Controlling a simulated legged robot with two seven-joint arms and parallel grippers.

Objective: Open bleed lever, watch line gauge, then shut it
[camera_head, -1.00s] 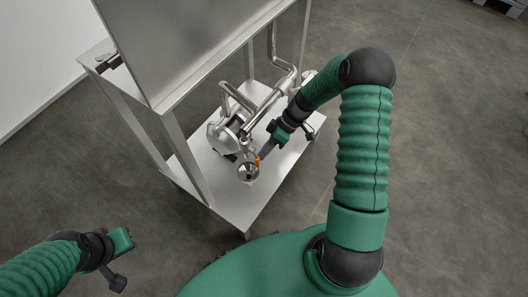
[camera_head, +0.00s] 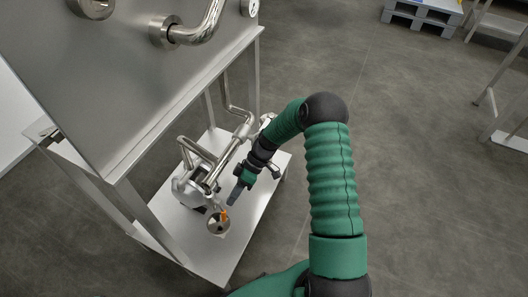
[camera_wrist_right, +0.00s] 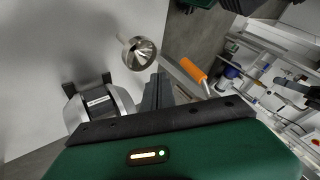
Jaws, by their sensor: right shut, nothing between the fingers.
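The bleed lever (camera_head: 224,215) has an orange grip and sits low on the pump piping, beside a round shiny metal cup (camera_head: 217,224). In the right wrist view the orange lever (camera_wrist_right: 193,70) angles down to the right, with the cup (camera_wrist_right: 139,54) to its left. My right gripper (camera_head: 234,197) is shut and empty, its tips just above and right of the lever, with a small gap showing. Its dark fingers show in the right wrist view (camera_wrist_right: 158,92). A round dial-like fitting (camera_head: 250,7), perhaps the line gauge, is cut by the top edge; I cannot read it. My left gripper is out of view.
The steel tank (camera_head: 110,75) stands above the pump (camera_head: 190,188) on a frame with a lower shelf (camera_head: 215,258). A bent pipe (camera_head: 200,25) juts from the tank. A blue-grey pallet (camera_head: 425,13) lies far back. Open floor is to the right.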

